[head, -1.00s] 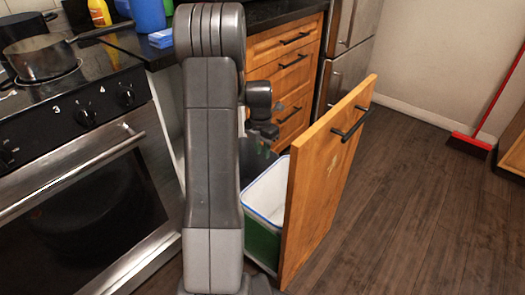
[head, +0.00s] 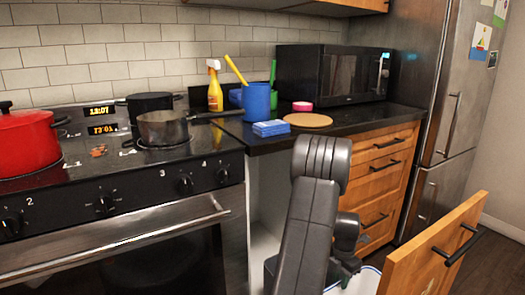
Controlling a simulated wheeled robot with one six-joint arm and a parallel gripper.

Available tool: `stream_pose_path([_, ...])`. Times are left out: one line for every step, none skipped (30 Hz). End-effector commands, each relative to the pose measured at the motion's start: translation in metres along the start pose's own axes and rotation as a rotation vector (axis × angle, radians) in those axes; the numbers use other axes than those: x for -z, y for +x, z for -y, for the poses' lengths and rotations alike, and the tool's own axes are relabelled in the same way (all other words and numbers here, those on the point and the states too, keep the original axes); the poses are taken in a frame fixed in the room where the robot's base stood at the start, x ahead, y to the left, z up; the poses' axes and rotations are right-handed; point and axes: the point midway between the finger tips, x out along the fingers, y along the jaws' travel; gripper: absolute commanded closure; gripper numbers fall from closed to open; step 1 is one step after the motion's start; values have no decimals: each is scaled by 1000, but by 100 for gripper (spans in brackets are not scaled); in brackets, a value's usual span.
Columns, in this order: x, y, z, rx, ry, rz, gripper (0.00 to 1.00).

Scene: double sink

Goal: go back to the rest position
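My arm (head: 307,215) stands folded in front of the open pull-out bin cabinet in the head view. My gripper (head: 346,268) points down behind the arm, low over the bin. Its fingertips are mostly hidden, so I cannot tell whether it is open or holds anything. The wooden pull-out front (head: 432,252) is open, with a dark handle on its outer face. The white-rimmed bin (head: 368,281) shows only partly behind it.
The stove (head: 110,170) on the left carries a red pot (head: 27,143), a saucepan (head: 163,128) and a black pot. The counter holds a blue cup (head: 257,101), blue sponge (head: 271,128), spray bottle (head: 214,86), round board (head: 308,120) and microwave (head: 332,75). The fridge (head: 440,110) stands right.

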Motion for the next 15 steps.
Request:
stream_pose_path([0, -9, 0, 0, 0, 0, 76])
stream_pose_path([0, -11, 1, 0, 0, 0, 76])
stream_pose_path([0, -14, 1, 0, 0, -1, 76])
stream_pose_path([0, -16, 1, 0, 0, -1, 76])
stream_pose_path([0, -17, 1, 1, 0, -1, 76])
stream_pose_path([0, -18, 1, 1, 0, -2, 76])
stream_pose_path([0, -19, 1, 1, 0, -2, 76])
stream_pose_path([0, -19, 1, 1, 0, -2, 76])
stream_pose_path([0, -19, 1, 1, 0, -2, 76])
stream_pose_path([0, -19, 1, 1, 0, -2, 76])
stream_pose_path([0, -19, 1, 1, 0, -2, 76])
stream_pose_path([0, -19, 1, 1, 0, -2, 76])
stream_pose_path([0, -19, 1, 1, 0, -2, 76])
stream_pose_path([0, -19, 1, 1, 0, -2, 76])
stream_pose_path([0, -19, 1, 1, 0, -2, 76])
